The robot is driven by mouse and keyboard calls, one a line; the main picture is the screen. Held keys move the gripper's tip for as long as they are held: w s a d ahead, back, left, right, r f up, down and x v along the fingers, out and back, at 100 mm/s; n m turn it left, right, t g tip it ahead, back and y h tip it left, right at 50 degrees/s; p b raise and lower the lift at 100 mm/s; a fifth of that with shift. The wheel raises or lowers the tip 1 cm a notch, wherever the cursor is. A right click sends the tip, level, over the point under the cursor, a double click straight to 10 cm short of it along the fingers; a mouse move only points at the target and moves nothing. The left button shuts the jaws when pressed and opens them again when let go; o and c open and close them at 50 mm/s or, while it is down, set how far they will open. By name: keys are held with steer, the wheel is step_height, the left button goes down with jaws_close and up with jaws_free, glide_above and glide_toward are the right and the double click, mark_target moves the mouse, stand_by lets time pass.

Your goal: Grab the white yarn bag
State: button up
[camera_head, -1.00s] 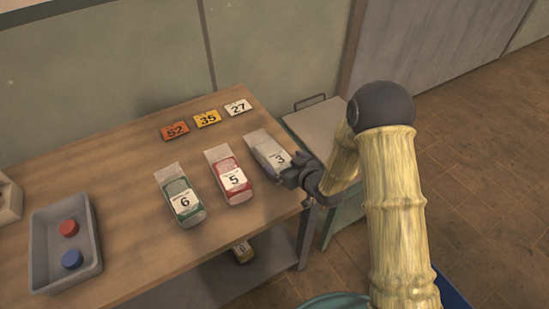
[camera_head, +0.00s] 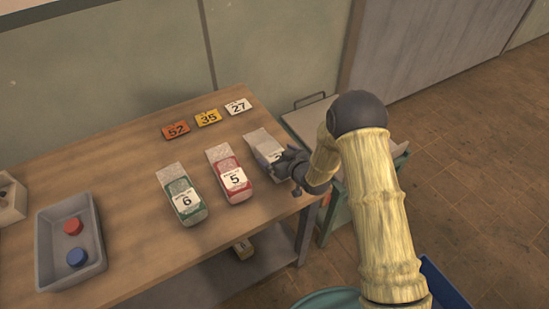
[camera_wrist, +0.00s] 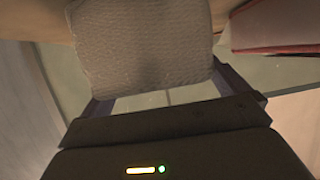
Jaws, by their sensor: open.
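A pale, whitish bag (camera_head: 262,143) lies on the wooden table, the rightmost of three bags in a row. Its front part and label are largely hidden behind my gripper (camera_head: 284,166). In the wrist view the pale, textured bag (camera_wrist: 142,45) fills the top middle. My gripper (camera_wrist: 165,88) is open there, with one finger to each side of the bag's near end. I cannot tell whether the fingers touch it.
A red bag (camera_head: 223,158) marked 5 lies close to the left, then a green bag (camera_head: 176,178) marked 6. Tags (camera_head: 208,118) lie behind. A grey tray (camera_head: 47,247) with red and blue round pieces is at the left. Another bag sits on the lower shelf (camera_head: 205,280).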

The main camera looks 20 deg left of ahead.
steer(key=shift+c, duration=0.4)
steer(key=c, duration=1)
steer(key=shift+c, duration=0.2)
steer(key=shift+r, duration=0.1)
step_height(320, 180, up, 9)
steer(key=shift+w+d+f+b, duration=0.1)
steer(key=shift+b, duration=0.8)
steer(key=shift+r, duration=0.55)
